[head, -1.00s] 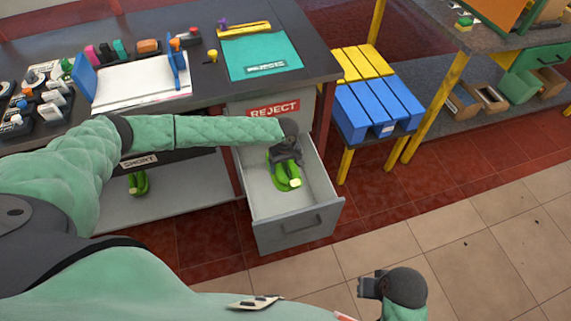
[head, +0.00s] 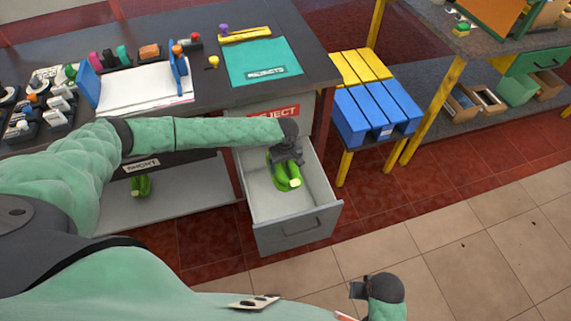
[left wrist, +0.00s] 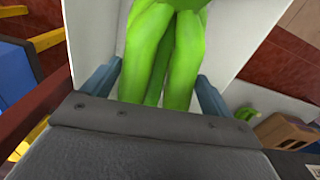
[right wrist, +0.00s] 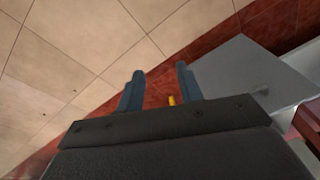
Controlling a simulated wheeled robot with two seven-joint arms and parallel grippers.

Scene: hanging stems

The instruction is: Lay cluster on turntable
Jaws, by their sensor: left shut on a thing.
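A green banana cluster (head: 285,177) is in the open grey drawer (head: 262,204), with a pale tip facing the drawer front. My left gripper (head: 287,155) is over the cluster and shut on its upper end. In the left wrist view the long green fruits (left wrist: 165,60) fill the space between the two blue-grey fingers. I cannot tell whether the cluster touches the drawer bottom. My right gripper (right wrist: 160,88) is open and empty over the floor, away from the drawer. I cannot make out a turntable in any view.
A dark worktop (head: 215,88) with a teal mat (head: 262,60) and paper tray is behind the drawer. A second green bunch (head: 141,185) lies on the shelf below. A blue and yellow slatted stand (head: 375,108) is to the right. Tiled floor lies clear in front.

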